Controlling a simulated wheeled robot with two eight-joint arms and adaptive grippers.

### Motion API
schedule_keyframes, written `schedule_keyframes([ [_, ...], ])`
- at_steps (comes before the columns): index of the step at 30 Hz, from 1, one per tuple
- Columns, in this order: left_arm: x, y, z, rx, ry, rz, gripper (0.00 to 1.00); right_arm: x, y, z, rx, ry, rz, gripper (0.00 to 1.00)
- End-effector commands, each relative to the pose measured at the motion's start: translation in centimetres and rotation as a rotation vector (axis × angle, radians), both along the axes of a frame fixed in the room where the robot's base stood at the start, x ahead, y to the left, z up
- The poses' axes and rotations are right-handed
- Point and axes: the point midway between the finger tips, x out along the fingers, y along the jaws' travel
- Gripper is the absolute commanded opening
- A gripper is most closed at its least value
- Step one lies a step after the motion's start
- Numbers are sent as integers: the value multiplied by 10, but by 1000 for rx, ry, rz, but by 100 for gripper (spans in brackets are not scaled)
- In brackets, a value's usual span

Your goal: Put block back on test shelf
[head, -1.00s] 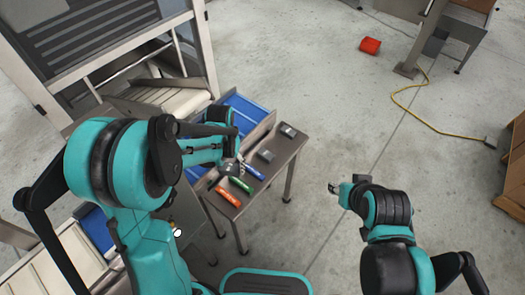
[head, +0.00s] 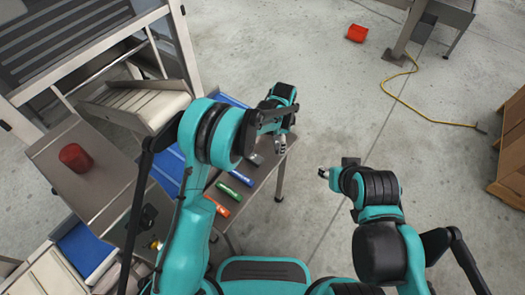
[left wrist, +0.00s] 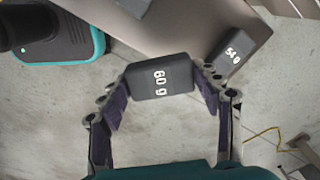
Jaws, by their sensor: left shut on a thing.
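My left gripper (left wrist: 165,85) is shut on a dark grey block marked 60 g (left wrist: 160,78), held by its two ends with floor behind it in the left wrist view. In the head view, the left gripper (head: 281,147) is at the right end of a small grey table (head: 262,184); the held block is hard to make out there. A second dark block, marked 54 g (left wrist: 229,55), rests near the table's corner. Another dark block (head: 255,158) lies on the table. My right gripper (head: 323,173) is over floor, too small to read. Which surface is the test shelf is unclear.
A red bin (head: 357,33) and yellow cable (head: 390,88) are on the floor.

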Motion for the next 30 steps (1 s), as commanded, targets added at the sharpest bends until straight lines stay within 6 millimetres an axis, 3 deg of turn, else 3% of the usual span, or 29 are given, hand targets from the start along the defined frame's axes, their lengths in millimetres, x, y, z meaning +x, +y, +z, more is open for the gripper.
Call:
schedule_keyframes([
  [3, 19, 23, -21, 0, 0, 5, 30, 0, 0, -12, 0, 0, 0, 40],
  [9, 37, 45, -36, 0, 0, 2, 30, 0, 0, -20, 0, 0, 0, 40],
  [14, 40, 49, -43, 0, 0, 2, 30, 0, 0, -23, 0, 0, 0, 40],
  [21, 39, 48, -77, 0, 0, 2, 30, 0, 0, -38, 0, 0, 0, 40],
  [30, 39, 48, -78, 0, 0, 2, 30, 0, 0, -37, 0, 0, 0, 40],
])
